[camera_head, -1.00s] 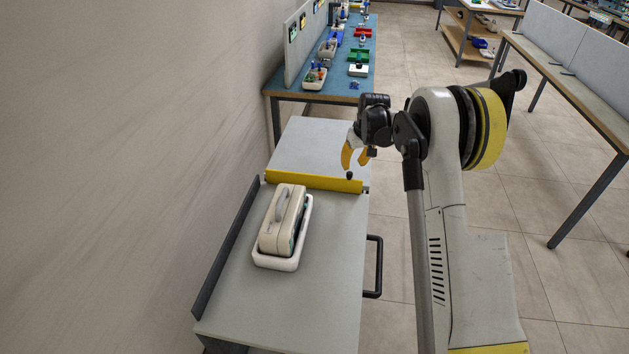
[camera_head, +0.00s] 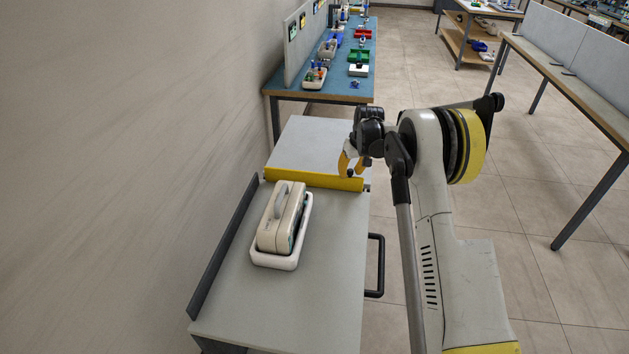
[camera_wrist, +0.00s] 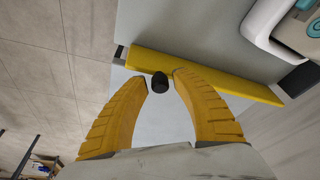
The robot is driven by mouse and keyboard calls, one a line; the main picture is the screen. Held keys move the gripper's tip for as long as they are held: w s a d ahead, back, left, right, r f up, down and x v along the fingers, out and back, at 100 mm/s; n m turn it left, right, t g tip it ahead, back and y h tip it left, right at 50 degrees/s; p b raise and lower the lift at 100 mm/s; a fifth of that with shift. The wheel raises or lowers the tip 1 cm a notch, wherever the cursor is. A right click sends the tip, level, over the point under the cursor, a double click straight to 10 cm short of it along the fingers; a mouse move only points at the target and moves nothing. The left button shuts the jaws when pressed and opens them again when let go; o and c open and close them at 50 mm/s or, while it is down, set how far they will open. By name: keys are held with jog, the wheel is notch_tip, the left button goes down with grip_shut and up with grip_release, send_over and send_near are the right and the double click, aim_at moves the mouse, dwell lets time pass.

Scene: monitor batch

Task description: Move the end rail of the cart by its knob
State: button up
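The yellow end rail (camera_head: 312,180) lies across the far end of the cart (camera_head: 285,310), between the near top and a lighter surface beyond. It also shows in the wrist view (camera_wrist: 205,76). Its dark round knob (camera_wrist: 159,82) sits near the rail's right end in the head view, partly hidden by my fingers there. My gripper (camera_head: 352,168) is at that end of the rail. In the wrist view its yellow fingers are apart, with the knob between their tips (camera_wrist: 161,80) and a gap visible on both sides.
A beige device (camera_head: 281,222) with a handle sits in a white tray (camera_head: 273,262) on the cart. A dark side rail (camera_head: 224,250) runs along the wall side, and a black handle (camera_head: 381,265) sticks out right. A blue-topped bench (camera_head: 340,92) stands beyond.

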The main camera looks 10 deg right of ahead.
aim_at(350, 185)
grip_shut()
jog(key=shift+f, duration=0.1)
jog(key=shift+f+b, duration=1.9)
jog(key=shift+f, duration=1.6)
jog(key=shift+o, duration=1.9)
grip_release()
jog(key=shift+r, duration=0.15)
